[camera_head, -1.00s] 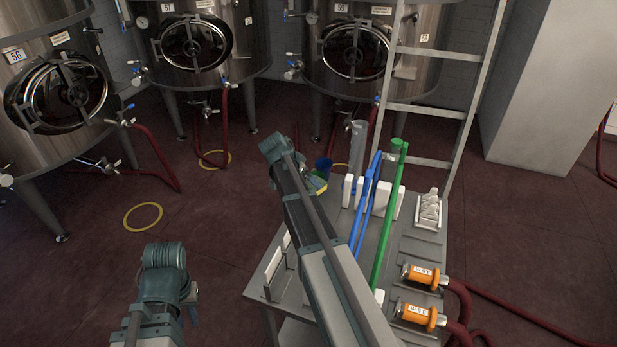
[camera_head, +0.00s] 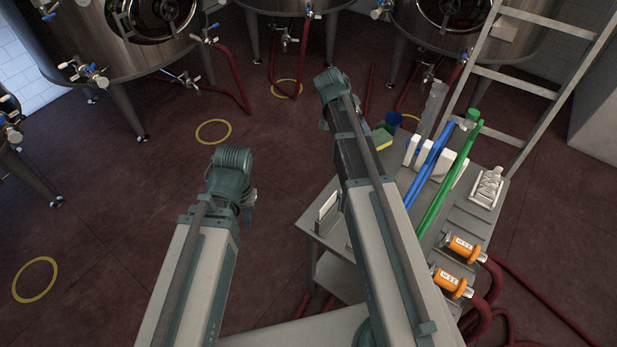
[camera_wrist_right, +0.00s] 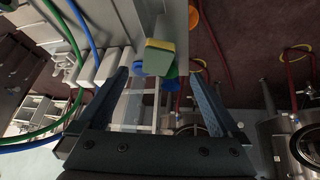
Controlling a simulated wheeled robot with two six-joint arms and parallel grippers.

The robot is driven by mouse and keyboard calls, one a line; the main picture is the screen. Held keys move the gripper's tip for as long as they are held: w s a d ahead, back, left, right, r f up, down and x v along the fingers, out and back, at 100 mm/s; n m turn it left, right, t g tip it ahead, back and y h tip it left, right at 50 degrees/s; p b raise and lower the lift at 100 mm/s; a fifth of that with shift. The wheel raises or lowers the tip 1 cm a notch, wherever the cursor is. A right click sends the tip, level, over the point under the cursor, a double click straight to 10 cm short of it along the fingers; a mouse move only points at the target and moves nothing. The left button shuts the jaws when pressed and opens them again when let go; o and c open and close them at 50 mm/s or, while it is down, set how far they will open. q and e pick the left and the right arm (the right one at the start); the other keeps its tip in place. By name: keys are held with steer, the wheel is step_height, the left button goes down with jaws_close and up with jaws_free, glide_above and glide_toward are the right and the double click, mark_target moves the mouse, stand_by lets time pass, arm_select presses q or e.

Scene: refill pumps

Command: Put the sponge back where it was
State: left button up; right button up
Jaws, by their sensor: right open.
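The sponge (camera_head: 383,138), yellow with a green layer, shows at the far left end of the cart beside my right forearm. It also shows in the right wrist view (camera_wrist_right: 159,57), ahead of and between the fingers of my right gripper (camera_wrist_right: 161,80). The right gripper is open, with no visible contact with the sponge. In the head view the right gripper is hidden behind my own arm. My left gripper (camera_head: 249,206) hangs under its wrist over the floor, left of the cart. Its fingers are too hidden to judge.
A blue cup (camera_head: 393,120) stands right by the sponge. The grey cart (camera_head: 402,247) also carries blue and green long-handled tools (camera_head: 448,178), white blocks and orange fittings (camera_head: 463,247). A ladder (camera_head: 512,83) stands behind. Tanks with red hoses line the back; the left floor is open.

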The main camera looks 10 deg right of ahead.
steer(key=s+a+f+n+g+y, duration=0.2)
steer(key=s+a+n+y, duration=0.2)
steer(key=s+a+n, duration=1.2)
steer(key=s+a, duration=0.7)
steer(key=a, duration=0.3)
steer(key=shift+s+a+f+n+y, duration=0.2)
steer(key=shift+s+f+n+y, duration=0.1)
steer(key=shift+s+f, duration=0.1)
step_height(320, 180, down, 3)
steer(key=b, duration=0.3)
